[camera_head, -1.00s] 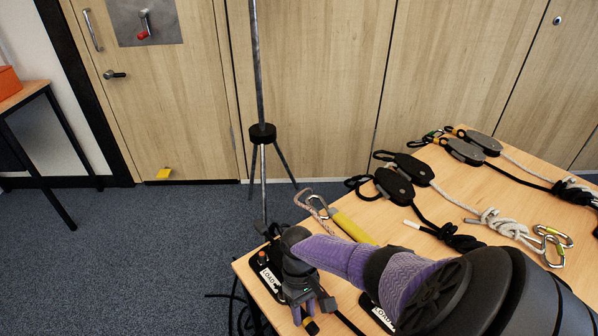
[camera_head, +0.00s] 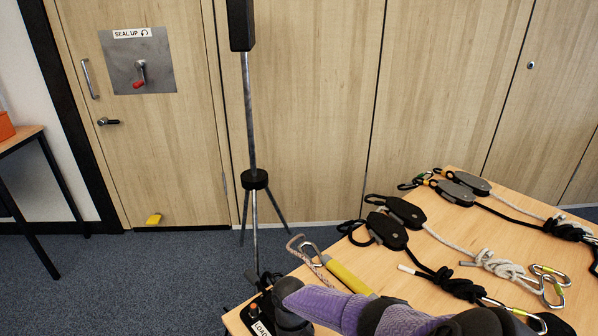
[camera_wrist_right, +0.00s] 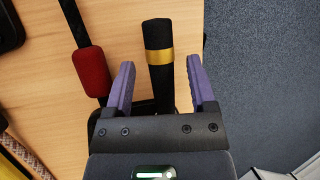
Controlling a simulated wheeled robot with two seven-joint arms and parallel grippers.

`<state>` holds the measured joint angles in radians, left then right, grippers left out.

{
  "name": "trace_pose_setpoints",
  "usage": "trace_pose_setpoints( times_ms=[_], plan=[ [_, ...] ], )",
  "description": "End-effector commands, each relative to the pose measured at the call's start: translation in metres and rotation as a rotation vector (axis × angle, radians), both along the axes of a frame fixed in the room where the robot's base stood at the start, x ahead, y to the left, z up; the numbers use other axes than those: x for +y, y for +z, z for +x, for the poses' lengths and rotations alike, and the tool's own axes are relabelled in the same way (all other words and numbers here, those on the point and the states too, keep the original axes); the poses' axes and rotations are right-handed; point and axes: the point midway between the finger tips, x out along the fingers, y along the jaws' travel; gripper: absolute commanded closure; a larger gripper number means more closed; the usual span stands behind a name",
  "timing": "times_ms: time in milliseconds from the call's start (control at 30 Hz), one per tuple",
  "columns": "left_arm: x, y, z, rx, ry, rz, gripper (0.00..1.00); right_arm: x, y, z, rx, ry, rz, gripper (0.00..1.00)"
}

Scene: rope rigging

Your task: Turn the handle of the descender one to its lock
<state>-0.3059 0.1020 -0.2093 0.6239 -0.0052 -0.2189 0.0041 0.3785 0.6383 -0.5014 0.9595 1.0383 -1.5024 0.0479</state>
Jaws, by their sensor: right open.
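In the right wrist view a black handle with a gold band (camera_wrist_right: 158,36) runs between the purple fingers of my right gripper (camera_wrist_right: 161,64). The gripper is open, with a finger on each side of the handle and a visible gap to both. The base of the handle is hidden behind the gripper body. In the head view a descender plate with a "LOAD" label (camera_head: 261,328) shows at the bottom edge, mostly cut off and covered by my right arm. Which descender is one cannot be told. My left gripper is not seen.
A second lever with a red grip (camera_wrist_right: 93,71) lies left of the fingers. Pulleys (camera_head: 386,230), knotted ropes (camera_head: 498,263) and carabiners (camera_head: 550,284) lie across the table. A yellow-handled tool (camera_head: 348,278) lies behind my arm. A tripod stand (camera_head: 254,180) stands beyond the table.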

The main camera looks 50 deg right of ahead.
Motion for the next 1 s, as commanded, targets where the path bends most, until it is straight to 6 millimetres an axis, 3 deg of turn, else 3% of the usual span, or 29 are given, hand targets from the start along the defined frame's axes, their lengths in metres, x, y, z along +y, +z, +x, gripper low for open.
trace_pose_setpoints(
  times_ms=[167, 400, 500, 633, 1000],
  plan=[
    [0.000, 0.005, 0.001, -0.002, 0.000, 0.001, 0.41, -0.002, 0.011, 0.004, -0.002, 0.000, 0.000, 0.29],
    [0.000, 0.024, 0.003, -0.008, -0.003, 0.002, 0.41, -0.017, 0.067, 0.025, -0.004, -0.001, -0.001, 0.29],
    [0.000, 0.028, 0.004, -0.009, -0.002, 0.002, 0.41, -0.022, 0.082, 0.031, -0.003, -0.001, -0.001, 0.29],
    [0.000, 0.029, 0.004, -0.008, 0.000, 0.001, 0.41, -0.024, 0.090, 0.034, -0.001, 0.000, 0.000, 0.29],
    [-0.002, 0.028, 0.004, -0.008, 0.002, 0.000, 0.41, -0.024, 0.090, 0.034, 0.000, 0.000, 0.000, 0.29]
  ],
)
